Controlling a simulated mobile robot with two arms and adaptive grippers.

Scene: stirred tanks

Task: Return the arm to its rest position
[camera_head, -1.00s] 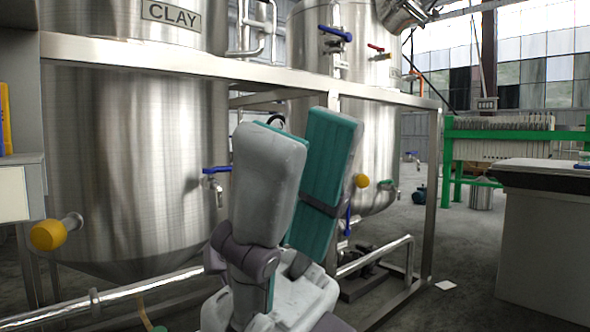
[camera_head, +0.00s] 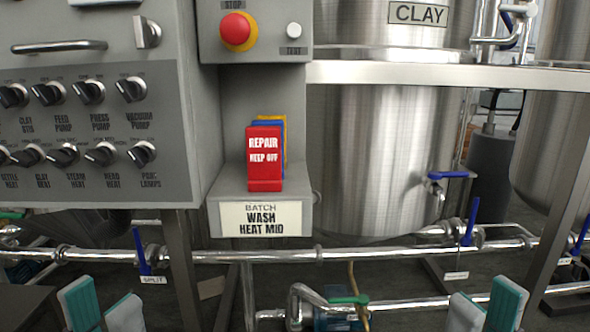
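My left gripper (camera_head: 102,312) shows at the bottom left edge of the head view. Its two grey and teal fingers stand apart with nothing between them. My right gripper (camera_head: 486,312) shows at the bottom right edge, its fingers also apart and empty. Both point upward, and the arms behind them are out of the picture. Neither gripper appears to touch anything.
A control panel (camera_head: 95,105) with several knobs fills the left. A red REPAIR KEEP OFF tag (camera_head: 264,158) stands on a ledge beneath a red stop button (camera_head: 236,30). The CLAY tank (camera_head: 375,150) stands at right. Pipes (camera_head: 350,254) with blue valve handles cross below.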

